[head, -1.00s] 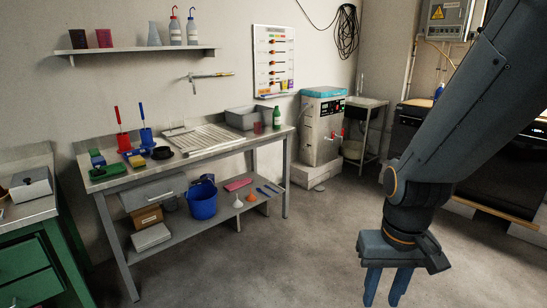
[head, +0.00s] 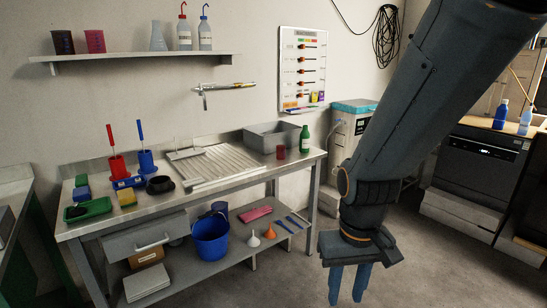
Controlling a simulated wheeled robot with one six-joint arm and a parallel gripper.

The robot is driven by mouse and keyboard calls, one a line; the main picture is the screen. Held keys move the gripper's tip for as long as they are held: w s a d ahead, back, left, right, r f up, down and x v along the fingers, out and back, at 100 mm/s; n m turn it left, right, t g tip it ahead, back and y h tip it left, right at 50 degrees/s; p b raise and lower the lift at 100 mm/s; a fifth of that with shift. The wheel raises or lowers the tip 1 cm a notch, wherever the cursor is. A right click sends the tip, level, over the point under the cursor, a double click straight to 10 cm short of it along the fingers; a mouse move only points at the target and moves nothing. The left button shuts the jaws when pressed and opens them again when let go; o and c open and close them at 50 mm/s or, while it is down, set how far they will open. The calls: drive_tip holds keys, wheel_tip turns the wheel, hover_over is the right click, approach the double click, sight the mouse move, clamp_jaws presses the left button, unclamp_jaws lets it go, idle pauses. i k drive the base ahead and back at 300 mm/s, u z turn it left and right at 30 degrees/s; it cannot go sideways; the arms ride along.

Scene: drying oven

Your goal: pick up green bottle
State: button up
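The green bottle (head: 304,139) stands upright near the right end of the steel sink bench (head: 232,178), next to a small dark red cup (head: 281,152). My gripper (head: 347,286) hangs pointing down in front of the bench, lower than the bench top and to the right of the bottle. Its two blue fingers are apart with nothing visible between them. The bottle is in full view and clear of the gripper.
A white-and-teal machine (head: 347,128) stands right of the bench. A blue bucket (head: 211,238) and funnels are on the lower shelf. The floor (head: 420,260) right of the gripper is clear.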

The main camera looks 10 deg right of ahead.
sight(304, 141)
drive_tip(key=z, duration=0.2)
drive_tip(key=i, duration=2.3)
